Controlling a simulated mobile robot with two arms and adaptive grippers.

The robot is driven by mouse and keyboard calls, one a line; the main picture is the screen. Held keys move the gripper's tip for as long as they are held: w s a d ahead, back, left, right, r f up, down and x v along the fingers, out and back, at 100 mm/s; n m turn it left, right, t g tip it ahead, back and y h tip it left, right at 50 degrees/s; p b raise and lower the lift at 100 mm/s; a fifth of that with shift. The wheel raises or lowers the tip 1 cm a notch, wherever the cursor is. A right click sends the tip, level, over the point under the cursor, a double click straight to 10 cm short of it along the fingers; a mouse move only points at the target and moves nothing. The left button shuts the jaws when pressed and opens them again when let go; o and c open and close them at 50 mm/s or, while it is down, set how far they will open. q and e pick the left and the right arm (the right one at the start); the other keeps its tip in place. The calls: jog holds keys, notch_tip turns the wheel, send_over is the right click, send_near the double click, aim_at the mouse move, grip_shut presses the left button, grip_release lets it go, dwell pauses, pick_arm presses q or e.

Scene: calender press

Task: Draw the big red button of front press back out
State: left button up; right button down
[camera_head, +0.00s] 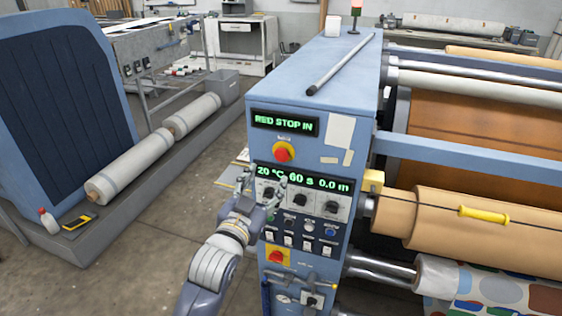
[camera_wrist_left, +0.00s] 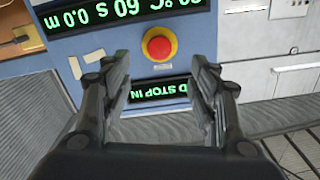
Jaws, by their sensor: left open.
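The big red button (camera_head: 283,152) sits on a round yellow collar on the blue front panel of the press (camera_head: 330,75). It is just below a display (camera_head: 285,123) reading "RED STOP IN". My left gripper (camera_head: 263,182) is open and empty in front of the panel, lower than the button in the head view. In the left wrist view, which shows the panel upside down, the red button (camera_wrist_left: 159,45) appears between and beyond the open fingers (camera_wrist_left: 162,68). The fingers look apart from it. My right gripper is not in view.
A second display (camera_head: 303,180), dark knobs (camera_head: 331,207) and several small switches are lower on the panel. A red knob on a yellow plate (camera_head: 277,256) is below them. A grey bar (camera_head: 341,64) lies on the press top. Rollers (camera_head: 480,225) fill the right side.

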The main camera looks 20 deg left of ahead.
aim_at(281, 157)
pick_arm(q)
jog(key=w+p, duration=0.2)
jog(key=w, duration=0.6)
jog(key=shift+w+d, duration=0.15)
jog(key=shift+w, duration=0.8)
